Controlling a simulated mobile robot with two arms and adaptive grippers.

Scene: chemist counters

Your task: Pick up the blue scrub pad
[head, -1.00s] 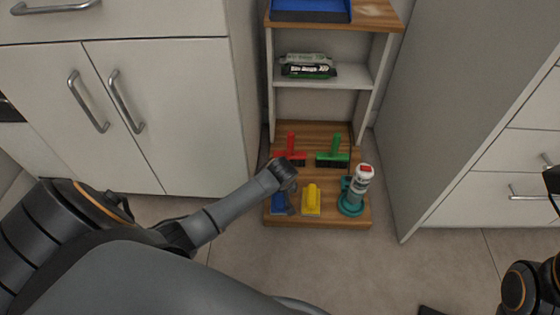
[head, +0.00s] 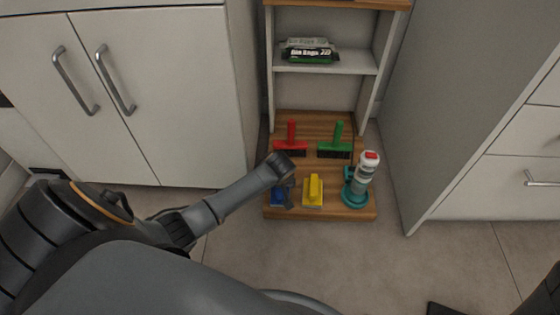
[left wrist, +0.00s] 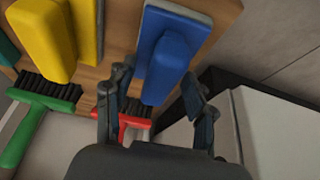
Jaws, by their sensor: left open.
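The blue scrub pad (head: 278,197) sits at the front left of the low wooden shelf board, partly hidden by my left gripper in the head view. In the left wrist view the blue scrub pad (left wrist: 170,65) shows its raised blue handle on a flat blue base. My left gripper (left wrist: 157,82) is open, with one finger on each side of the handle's near end. I cannot tell if the fingers touch it. In the head view my left gripper (head: 284,188) is over the pad. My right gripper is not in view.
A yellow scrub pad (head: 313,191) lies right beside the blue one. A red brush (head: 291,138) and a green brush (head: 337,140) stand behind. A bottle (head: 364,172) in a teal holder (head: 354,198) is at the right. White cabinets (head: 160,90) flank the shelf.

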